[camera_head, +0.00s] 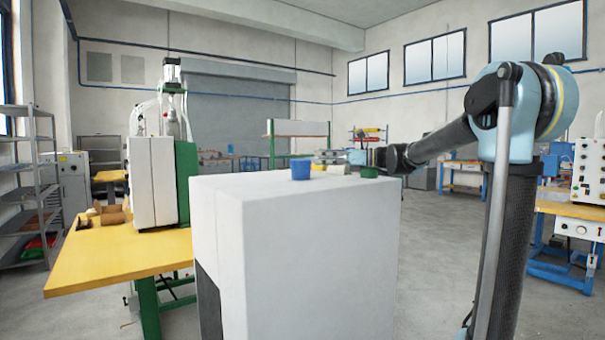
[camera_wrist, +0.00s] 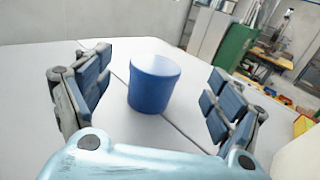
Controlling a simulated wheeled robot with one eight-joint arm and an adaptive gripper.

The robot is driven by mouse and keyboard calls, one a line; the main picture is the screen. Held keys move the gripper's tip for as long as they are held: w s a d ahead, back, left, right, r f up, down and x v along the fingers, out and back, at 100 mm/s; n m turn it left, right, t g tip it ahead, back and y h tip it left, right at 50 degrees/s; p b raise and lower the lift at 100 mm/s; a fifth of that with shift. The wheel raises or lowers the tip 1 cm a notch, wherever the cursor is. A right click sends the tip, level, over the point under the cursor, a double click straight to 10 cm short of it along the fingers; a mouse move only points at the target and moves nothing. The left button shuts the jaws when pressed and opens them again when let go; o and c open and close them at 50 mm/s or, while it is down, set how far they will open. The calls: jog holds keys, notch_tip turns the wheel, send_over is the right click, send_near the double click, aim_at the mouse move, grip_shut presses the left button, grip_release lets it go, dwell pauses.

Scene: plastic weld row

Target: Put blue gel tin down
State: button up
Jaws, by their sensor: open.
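The blue gel tin (camera_head: 301,170) stands upright on the white top of a boxy cabinet (camera_head: 232,186). In the wrist view the blue tin (camera_wrist: 153,84) stands on the same pale top, ahead of my gripper and between the lines of its two fingers. My gripper (camera_wrist: 158,100) is open, with clear gaps on both sides of the tin, and no finger touches it. In the head view my gripper (camera_head: 356,157) is to the right of the tin, small and partly hard to make out.
A small green round thing (camera_head: 369,172) shows at the cabinet top's right, below my wrist. A yellow-topped bench (camera_head: 120,262) with a green and white machine (camera_head: 155,180) stands left. The cabinet top around the tin is mostly bare. Open floor (camera_head: 440,260) lies right.

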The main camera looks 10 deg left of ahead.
aim_at(301, 165)
notch_tip(301, 165, down, 3)
jog(key=shift+d, duration=0.1)
jog(key=shift+s+a, duration=0.1)
jog(key=shift+a, duration=0.9)
jog(key=shift+s+a, duration=0.15)
jog(key=shift+a, duration=2.65)
jog(key=shift+r, duration=0.1)
jog(key=c, duration=1.5)
